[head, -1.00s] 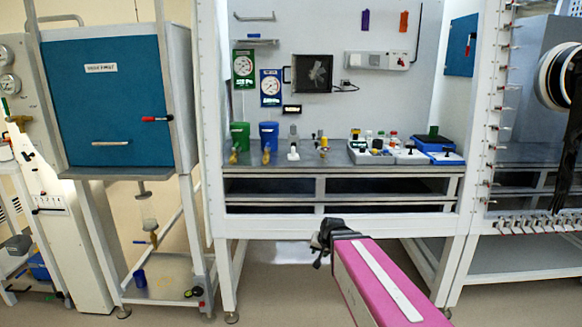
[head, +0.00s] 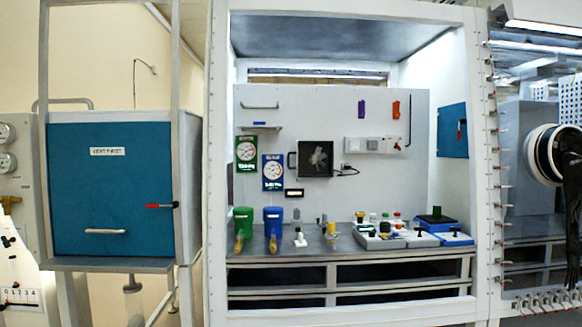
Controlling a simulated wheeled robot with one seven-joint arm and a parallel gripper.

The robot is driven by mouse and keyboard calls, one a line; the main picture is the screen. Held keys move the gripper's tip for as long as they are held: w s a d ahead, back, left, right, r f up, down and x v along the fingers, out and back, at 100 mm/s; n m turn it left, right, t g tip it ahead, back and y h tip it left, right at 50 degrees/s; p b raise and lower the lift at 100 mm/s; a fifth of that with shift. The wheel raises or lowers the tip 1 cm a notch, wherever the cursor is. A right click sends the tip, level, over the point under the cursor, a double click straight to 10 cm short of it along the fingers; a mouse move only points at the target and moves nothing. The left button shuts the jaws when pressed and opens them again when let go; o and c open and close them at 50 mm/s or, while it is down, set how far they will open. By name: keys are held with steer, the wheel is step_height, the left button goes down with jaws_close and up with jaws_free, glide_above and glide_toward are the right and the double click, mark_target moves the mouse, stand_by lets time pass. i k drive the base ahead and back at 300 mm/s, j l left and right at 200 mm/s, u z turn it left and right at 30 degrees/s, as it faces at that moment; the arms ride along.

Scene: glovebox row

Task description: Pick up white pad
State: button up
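I cannot single out the white pad with certainty. Several pale, low pieces stand together on the right part of the bench inside the white-framed bay. One is a white tray (head: 368,243) with small coloured-capped items on it.
A green container (head: 243,222) and a blue container (head: 273,221) stand at the bench's left. A small white fitting (head: 300,240) and a yellow one (head: 332,234) are to their right. White posts flank the bay. A blue-door cabinet (head: 110,190) stands left.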

mark_target(301, 242)
steer(key=j+z, duration=0.4)
steer(key=j, duration=1.4)
